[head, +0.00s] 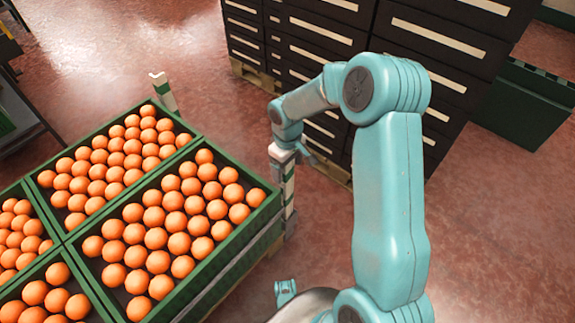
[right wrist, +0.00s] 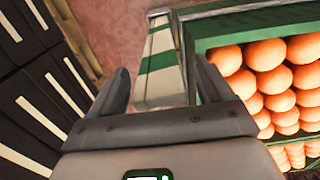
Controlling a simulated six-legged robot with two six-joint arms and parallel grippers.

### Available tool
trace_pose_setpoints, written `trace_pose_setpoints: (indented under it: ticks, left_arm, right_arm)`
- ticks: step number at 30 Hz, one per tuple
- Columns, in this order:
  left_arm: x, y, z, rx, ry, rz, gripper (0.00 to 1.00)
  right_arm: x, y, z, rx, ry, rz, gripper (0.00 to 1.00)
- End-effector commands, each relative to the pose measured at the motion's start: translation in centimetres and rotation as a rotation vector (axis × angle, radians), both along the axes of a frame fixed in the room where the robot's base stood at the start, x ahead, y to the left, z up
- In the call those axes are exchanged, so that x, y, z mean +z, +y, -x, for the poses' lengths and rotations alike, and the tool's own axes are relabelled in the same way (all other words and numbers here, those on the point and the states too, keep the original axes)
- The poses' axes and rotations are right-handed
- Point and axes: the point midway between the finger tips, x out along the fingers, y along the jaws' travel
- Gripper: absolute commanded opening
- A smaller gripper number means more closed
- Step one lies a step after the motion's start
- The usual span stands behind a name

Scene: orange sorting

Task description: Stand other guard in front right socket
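One guard (head: 164,94), a white post with a green band, stands upright at the far corner of the orange crates. The other guard (head: 289,188), also white with green, is upright at the crates' right corner; in the right wrist view it (right wrist: 160,62) rises between my fingers. My right gripper (head: 290,157) is around its upper part, with the fingers (right wrist: 163,88) apart and a gap on the left side. A grey socket (head: 291,224) shows at the guard's foot; how deep the guard sits cannot be told.
Green crates (head: 226,245) full of oranges fill the left, close beside the guard. Dark drawer cabinets (head: 330,35) stand behind the right gripper. A dark green bin (head: 525,105) is at far right. Red floor is clear between.

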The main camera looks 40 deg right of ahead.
Motion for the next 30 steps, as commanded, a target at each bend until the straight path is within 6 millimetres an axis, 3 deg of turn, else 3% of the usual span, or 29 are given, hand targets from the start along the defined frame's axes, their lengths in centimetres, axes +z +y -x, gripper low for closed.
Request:
trace_pose_setpoints:
  ticks: [4,7,21,30]
  left_arm:
    - [0.3,0.0,0.0,-0.001,0.001,0.0,0.4]
    - [1.1,-0.2,0.2,-0.006,0.003,0.002,0.4]
    - [5.3,-1.0,1.1,-0.043,0.02,0.008,0.4]
    - [5.9,-1.1,1.2,-0.046,0.021,0.009,0.4]
  right_arm:
    - [0.7,0.0,0.0,0.0,-0.001,0.001,0.79]
    - [2.4,0.0,0.0,0.0,-0.002,0.002,0.79]
    - [14.0,0.0,-0.1,0.001,-0.003,0.001,0.79]
    - [16.4,0.0,0.0,0.0,-0.001,0.0,0.79]
